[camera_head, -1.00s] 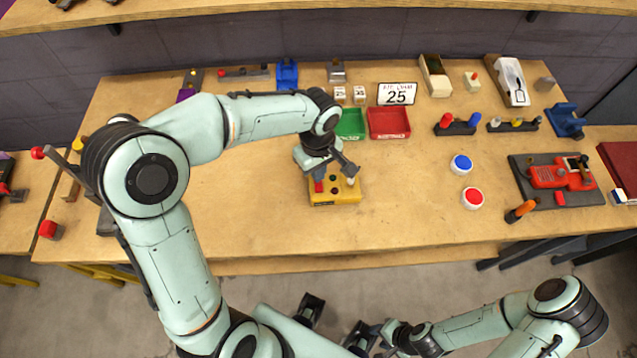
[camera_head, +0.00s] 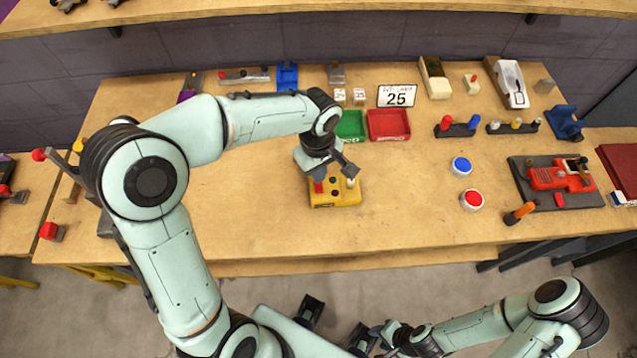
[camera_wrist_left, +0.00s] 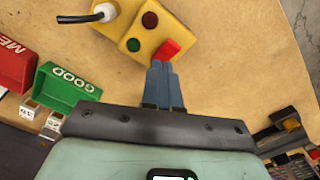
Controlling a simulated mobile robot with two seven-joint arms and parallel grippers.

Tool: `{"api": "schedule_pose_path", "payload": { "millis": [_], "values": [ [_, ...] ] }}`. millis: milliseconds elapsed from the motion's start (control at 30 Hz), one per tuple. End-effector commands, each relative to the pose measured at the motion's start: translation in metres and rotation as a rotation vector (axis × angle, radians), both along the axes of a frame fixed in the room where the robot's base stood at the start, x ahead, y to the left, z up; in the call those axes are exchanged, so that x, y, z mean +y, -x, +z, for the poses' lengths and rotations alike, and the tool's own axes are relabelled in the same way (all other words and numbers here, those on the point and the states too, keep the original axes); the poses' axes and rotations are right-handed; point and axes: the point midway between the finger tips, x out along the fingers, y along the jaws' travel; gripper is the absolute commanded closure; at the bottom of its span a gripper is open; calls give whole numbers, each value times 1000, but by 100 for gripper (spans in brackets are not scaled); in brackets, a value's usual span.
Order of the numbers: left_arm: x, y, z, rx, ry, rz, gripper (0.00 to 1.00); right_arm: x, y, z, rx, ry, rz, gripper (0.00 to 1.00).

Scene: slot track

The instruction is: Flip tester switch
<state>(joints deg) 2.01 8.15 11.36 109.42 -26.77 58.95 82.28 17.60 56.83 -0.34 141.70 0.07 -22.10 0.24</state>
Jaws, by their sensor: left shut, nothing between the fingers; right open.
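The tester is a yellow box (camera_head: 345,195) on the workbench, below the green and red trays in the head view. In the left wrist view the yellow box (camera_wrist_left: 140,30) shows a red rocker switch (camera_wrist_left: 166,48), a dark red round spot, a green round spot and a white plug with a black cable. My left gripper (camera_wrist_left: 162,66) is shut with nothing between its fingers; its blue fingertips are right beside the red switch, and I cannot tell if they touch it. My right gripper (camera_head: 375,338) is open, low in front of the bench, away from the tester.
A green tray (camera_head: 350,125) and a red tray (camera_head: 388,124) stand behind the tester. A blue button (camera_head: 461,166) and a red button (camera_head: 472,200) lie to its right. A dark board with a red device (camera_head: 560,177) is further right.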

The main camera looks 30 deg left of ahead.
Motion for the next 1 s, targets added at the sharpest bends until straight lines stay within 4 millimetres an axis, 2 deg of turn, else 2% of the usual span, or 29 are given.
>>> {"api": "schedule_pose_path", "payload": {
  "millis": [33, 600, 1000],
  "values": [
    [0, -1, 8, -2, 0, 0, 100, 0, -3, 6, -3, 0, 0, 57],
    [0, -1, 53, -2, 0, 0, 100, 0, -20, 37, -22, 0, 0, 57],
    [0, 0, 55, 1, 0, 0, 100, 0, -20, 38, -22, 0, 0, 57]
  ]
}}
